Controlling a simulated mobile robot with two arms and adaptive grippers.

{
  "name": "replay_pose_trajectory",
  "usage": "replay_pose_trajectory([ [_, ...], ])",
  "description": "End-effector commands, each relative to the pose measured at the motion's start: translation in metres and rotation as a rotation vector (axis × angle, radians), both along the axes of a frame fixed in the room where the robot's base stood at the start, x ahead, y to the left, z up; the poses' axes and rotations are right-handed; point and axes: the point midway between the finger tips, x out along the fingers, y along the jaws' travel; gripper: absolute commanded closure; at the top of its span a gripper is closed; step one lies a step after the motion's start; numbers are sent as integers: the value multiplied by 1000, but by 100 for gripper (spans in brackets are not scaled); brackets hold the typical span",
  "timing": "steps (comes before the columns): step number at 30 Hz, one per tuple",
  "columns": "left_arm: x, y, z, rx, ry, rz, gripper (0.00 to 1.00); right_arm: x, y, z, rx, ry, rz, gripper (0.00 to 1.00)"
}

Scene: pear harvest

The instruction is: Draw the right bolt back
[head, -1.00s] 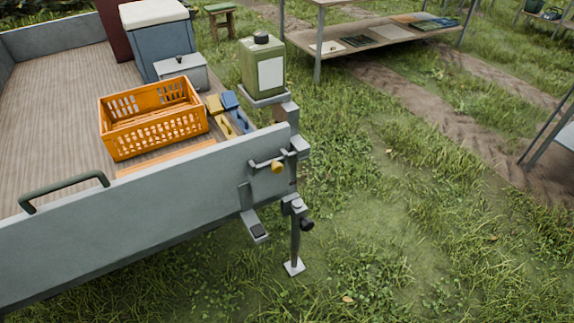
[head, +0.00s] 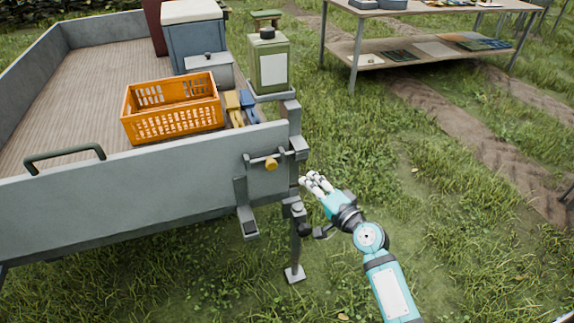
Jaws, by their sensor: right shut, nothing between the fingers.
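The right bolt (head: 258,160) is a grey rod with a yellow-brown knob (head: 271,164), mounted near the right end of the trailer's grey tailboard (head: 130,190). The rod reaches right to the corner post (head: 297,148). My right gripper (head: 308,178) is shut and empty. It is at the lower right of the knob, beside the corner post, and apart from the knob. My right arm comes up from the bottom of the head view. My left gripper is not in view.
A green canister (head: 268,65) sits on a corner shelf. A prop leg (head: 295,250) stands under the corner. Grass right of the trailer is open.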

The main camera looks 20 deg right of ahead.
Motion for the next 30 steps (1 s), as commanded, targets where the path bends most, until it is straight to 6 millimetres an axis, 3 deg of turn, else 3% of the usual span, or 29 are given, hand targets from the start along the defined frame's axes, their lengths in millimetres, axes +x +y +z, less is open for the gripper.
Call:
replay_pose_trajectory([
  [11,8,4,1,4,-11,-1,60,4,1,1,0,-1,-1,100],
  [24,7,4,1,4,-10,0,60,73,20,-4,2,-1,0,100],
  [30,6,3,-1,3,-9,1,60,93,26,-6,1,0,0,100],
])
